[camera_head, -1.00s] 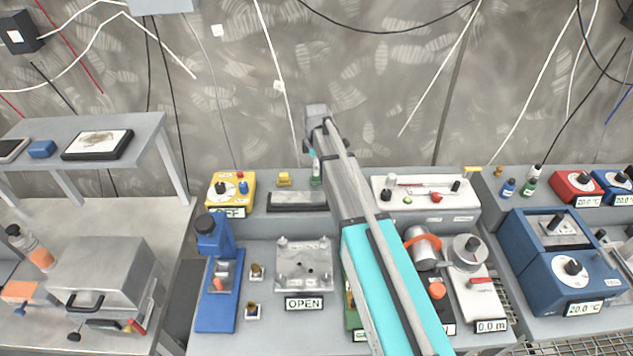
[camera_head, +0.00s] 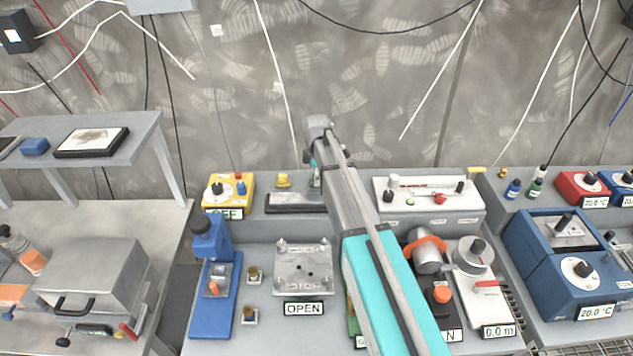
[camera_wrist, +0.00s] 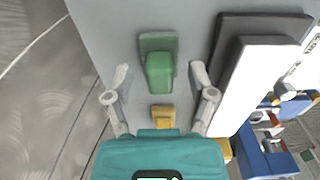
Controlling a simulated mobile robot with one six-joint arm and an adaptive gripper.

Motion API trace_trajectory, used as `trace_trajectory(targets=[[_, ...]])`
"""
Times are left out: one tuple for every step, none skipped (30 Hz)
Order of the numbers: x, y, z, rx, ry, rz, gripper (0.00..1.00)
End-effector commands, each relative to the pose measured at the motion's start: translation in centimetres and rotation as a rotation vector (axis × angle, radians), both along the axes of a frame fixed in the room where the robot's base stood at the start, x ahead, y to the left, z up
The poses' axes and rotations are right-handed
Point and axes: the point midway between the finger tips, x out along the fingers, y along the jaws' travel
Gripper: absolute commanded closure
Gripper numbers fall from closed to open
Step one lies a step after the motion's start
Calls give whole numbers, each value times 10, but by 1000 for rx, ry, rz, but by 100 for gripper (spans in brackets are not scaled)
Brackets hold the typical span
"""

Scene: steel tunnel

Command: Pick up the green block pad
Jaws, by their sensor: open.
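The green block pad (camera_wrist: 158,67) is a raised green block on a flat green base, on a grey surface in the upper middle of the wrist view. My gripper (camera_wrist: 160,76) is open, with one finger on each side of the block and gaps between. Whether the fingertips are down at its height I cannot tell. In the head view only a small bit of the green block pad (camera_head: 317,181) shows beside my arm, on the rear ledge near the wall. My arm hides most of my gripper there.
A yellow block (camera_wrist: 162,117) sits close to the green one; it also shows in the head view (camera_head: 283,181). A black-framed white panel (camera_wrist: 250,80) lies right of the right finger. A yellow dial box (camera_head: 229,194) and white panel box (camera_head: 428,198) flank the spot. The wall is close behind.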

Motion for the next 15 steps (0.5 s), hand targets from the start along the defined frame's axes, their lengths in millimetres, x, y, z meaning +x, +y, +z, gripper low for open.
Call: trace_trajectory(targets=[[0, 0, 0, 0, 0, 0, 29], [0, 0, 0, 0, 0, 0, 29], [0, 0, 0, 0, 0, 0, 29], [0, 0, 0, 0, 0, 0, 29], [0, 0, 0, 0, 0, 0, 29], [0, 0, 0, 0, 0, 0, 29], [0, 0, 0, 0, 0, 0, 29], [0, 0, 0, 0, 0, 0, 34], [0, 0, 0, 0, 0, 0, 42], [0, 0, 0, 0, 0, 0, 47], [0, 0, 0, 0, 0, 0, 53], [0, 0, 0, 0, 0, 0, 60], [0, 0, 0, 0, 0, 0, 66], [0, 0, 0, 0, 0, 0, 71], [0, 0, 0, 0, 0, 0, 79]])
